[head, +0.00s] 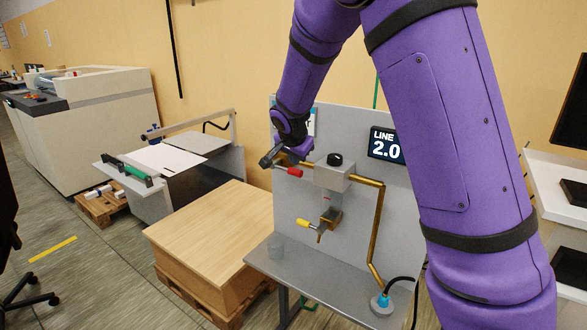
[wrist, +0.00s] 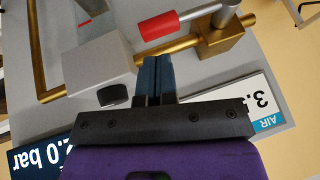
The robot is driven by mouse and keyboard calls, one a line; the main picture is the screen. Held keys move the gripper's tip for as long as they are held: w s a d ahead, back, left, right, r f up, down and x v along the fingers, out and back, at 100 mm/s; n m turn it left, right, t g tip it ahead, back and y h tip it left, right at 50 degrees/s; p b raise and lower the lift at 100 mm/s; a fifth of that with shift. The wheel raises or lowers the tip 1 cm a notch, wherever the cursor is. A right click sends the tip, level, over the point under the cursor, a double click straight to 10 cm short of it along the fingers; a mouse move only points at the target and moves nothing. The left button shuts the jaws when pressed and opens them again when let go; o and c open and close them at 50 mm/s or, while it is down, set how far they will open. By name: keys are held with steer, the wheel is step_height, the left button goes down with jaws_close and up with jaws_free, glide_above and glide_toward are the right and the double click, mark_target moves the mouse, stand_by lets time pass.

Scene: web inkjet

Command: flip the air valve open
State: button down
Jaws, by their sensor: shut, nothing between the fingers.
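The air valve's red-handled lever (head: 290,171) is on the upper left of the grey panel (head: 352,215). In the wrist view, the red grip (wrist: 158,25) and its silver bar lie about along the brass pipe, with the brass valve body (wrist: 220,40) at the grip's right. My gripper (wrist: 155,62) is shut and empty, its dark fingertips close to the pipe below the red grip. Contact cannot be told. In the head view, my gripper (head: 270,157) is small and dark just above the red lever. An AIR sign (wrist: 262,112) shows beside it.
A grey block with a black knob (head: 335,159) stands right of the lever. A LINE 2.0 display (head: 386,146) is on the panel. A wooden-topped stack (head: 205,235) stands left.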

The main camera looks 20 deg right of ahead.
steer(key=s+r, duration=0.3)
steer(key=s, duration=0.6)
steer(key=shift+d+r, duration=0.25)
steer(key=shift+s, duration=0.1)
steer(key=s+r+n+y, duration=0.1)
steer(key=s+r+n, duration=0.2)
steer(key=s, duration=0.7)
steer(key=s+a+r+n+y, duration=0.1)
steer(key=s+r+n, duration=0.3)
steer(key=s, duration=0.6)
steer(key=s+r+n+y, duration=0.1)
steer(key=s+r+n, duration=0.3)
steer(key=s, duration=0.6)
steer(key=shift+s+a+r+n, duration=0.15)
steer(key=shift+s+n, duration=0.15)
steer(key=shift+s, duration=0.1)
